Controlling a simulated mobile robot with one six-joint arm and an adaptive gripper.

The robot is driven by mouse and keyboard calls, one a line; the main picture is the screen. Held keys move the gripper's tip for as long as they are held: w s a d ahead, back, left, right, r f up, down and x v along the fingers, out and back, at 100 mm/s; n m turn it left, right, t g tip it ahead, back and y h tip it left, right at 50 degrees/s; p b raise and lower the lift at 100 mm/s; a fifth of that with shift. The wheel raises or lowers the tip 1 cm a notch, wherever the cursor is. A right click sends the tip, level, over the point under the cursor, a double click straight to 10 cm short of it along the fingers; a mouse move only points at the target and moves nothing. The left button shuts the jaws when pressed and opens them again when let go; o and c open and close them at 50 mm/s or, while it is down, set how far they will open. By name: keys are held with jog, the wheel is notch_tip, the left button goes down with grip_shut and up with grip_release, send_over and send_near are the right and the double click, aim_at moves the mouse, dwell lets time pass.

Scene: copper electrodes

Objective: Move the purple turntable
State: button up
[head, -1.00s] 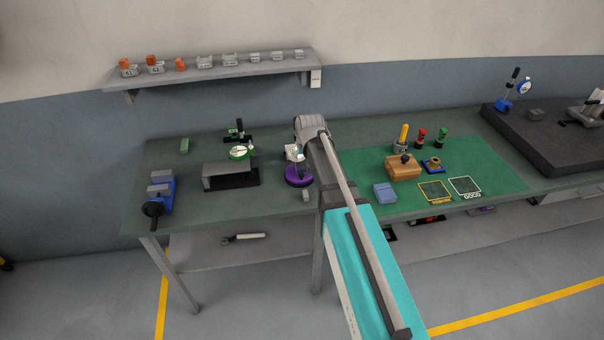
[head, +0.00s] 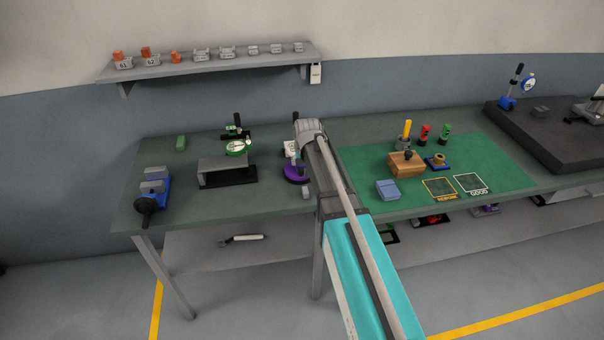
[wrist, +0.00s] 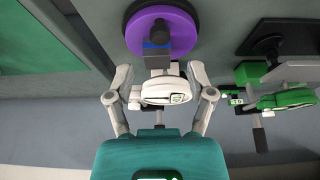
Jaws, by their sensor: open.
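The purple turntable (head: 294,173) stands on the grey-green bench, left of the green mat and partly hidden by my arm in the head view. In the wrist view the purple turntable (wrist: 178,32) is a round purple disc on a dark base at the top, with a dark post and blue piece on it. A white gauge-like part (wrist: 168,92) with a small display sits in front of the post. My gripper (wrist: 160,80) is open, its two fingers on either side of this white part, with gaps visible. The fingers are hidden in the head view.
A green-dialled gauge stand (head: 228,170) is left of the turntable, with a blue vise (head: 154,190) further left. The green mat (head: 490,155) holds a wooden block (head: 405,166) and a blue block (head: 387,190). A shelf (head: 210,66) hangs above. Bare bench lies between gauge stand and turntable.

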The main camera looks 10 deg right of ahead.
aim_at(302, 170)
jog(key=shift+b+x, duration=2.55)
jog(key=shift+x, duration=0.5)
jog(key=shift+r, duration=0.1)
jog(key=shift+d, duration=0.1)
grip_shut()
